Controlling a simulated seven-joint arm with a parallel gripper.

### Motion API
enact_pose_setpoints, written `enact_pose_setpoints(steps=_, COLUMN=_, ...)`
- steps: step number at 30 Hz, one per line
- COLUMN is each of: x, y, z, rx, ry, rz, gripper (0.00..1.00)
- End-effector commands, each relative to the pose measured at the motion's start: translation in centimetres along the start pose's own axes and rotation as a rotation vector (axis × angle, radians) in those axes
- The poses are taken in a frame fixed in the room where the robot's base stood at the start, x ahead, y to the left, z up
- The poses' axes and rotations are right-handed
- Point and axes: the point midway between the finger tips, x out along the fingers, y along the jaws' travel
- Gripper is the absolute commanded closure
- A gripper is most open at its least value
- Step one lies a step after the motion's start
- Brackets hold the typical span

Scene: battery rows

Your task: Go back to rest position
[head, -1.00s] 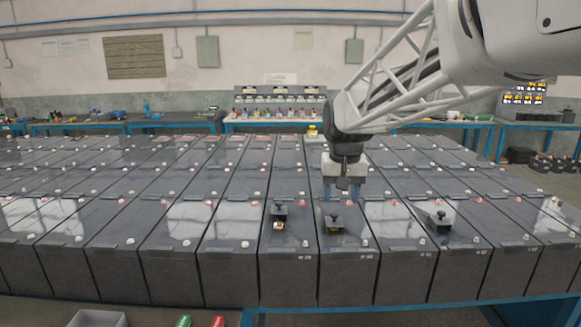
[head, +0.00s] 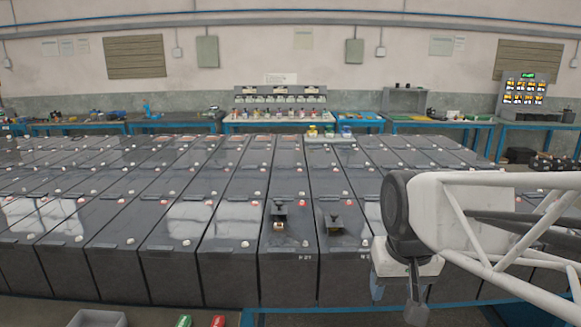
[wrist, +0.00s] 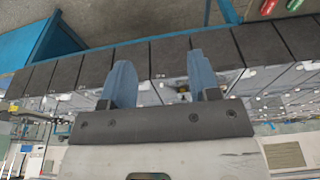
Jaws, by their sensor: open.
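My gripper (head: 398,294) is at the lower right of the head view, in front of the near row of batteries. In the wrist view its two blue fingers (wrist: 161,82) stand apart, with nothing held between them. The dark grey batteries (head: 170,255) stand in long rows across the head view. Two small black fittings sit on near battery tops, one (head: 280,210) left of the other (head: 333,223). My arm hides the batteries at the right.
A grey bin (head: 97,318), a green item (head: 183,321) and a red item (head: 218,321) lie at the bottom edge. A blue rail (head: 300,311) runs along the front. Benches with tools (head: 275,122) line the back wall.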

Motion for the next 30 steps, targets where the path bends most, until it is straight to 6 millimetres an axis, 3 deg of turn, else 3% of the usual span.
enact_pose_setpoints(steps=6, x=1.3, y=0.8, z=5.2, rx=0.001, ry=0.016, rz=0.004, gripper=0.44)
enact_pose_setpoints(steps=12, x=2.2, y=1.1, z=7.8, rx=0.001, ry=0.026, rz=0.006, gripper=0.44)
enact_pose_setpoints(steps=30, x=2.5, y=1.1, z=8.5, rx=0.001, ry=0.027, rz=0.006, gripper=0.44)
